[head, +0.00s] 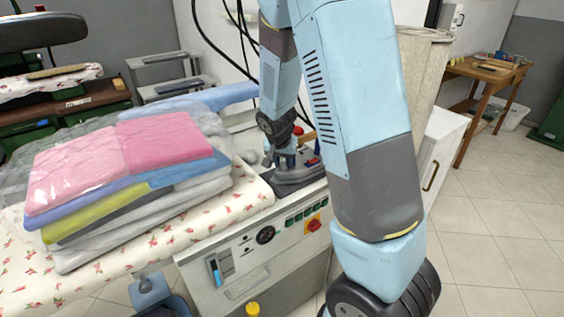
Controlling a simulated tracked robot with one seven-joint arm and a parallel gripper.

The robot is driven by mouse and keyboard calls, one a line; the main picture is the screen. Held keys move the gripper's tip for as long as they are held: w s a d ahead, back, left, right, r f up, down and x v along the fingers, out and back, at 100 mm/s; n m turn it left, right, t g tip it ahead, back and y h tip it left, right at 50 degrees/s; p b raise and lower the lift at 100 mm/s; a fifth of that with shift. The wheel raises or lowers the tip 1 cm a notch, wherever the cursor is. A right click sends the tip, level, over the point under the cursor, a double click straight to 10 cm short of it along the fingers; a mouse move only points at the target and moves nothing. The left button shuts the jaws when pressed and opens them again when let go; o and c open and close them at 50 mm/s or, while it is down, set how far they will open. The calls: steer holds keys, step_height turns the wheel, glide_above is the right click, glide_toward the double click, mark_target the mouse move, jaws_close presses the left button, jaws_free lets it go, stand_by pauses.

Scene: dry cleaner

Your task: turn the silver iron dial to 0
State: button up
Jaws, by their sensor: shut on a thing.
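The silver iron (297,181) rests on the right end of the pressing station, behind my forearm. It has a grey body, with small red and blue parts near its top. My gripper (285,161) reaches down onto the top of the iron from above and is shut on its dial. The dial itself is hidden by the fingers, so its setting cannot be read. My upper arm covers part of the area to the right of the iron.
A stack of folded, plastic-wrapped clothes (125,180) lies on the floral ironing board (150,246) left of the iron. The station's control panel (250,250) has a gauge and a red knob (314,225). Black cables hang behind the arm. A wooden table (477,72) stands back right.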

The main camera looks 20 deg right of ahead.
steer(key=shift+s, duration=0.1)
steer(key=o, duration=1)
steer(key=shift+o, duration=0.2)
steer(key=shift+a+r, duration=0.1)
steer(key=shift+r, duration=0.45)
steer(key=v, duration=0.6)
steer(key=shift+s+a+r, duration=0.2)
steer(key=shift+s+r, duration=0.1)
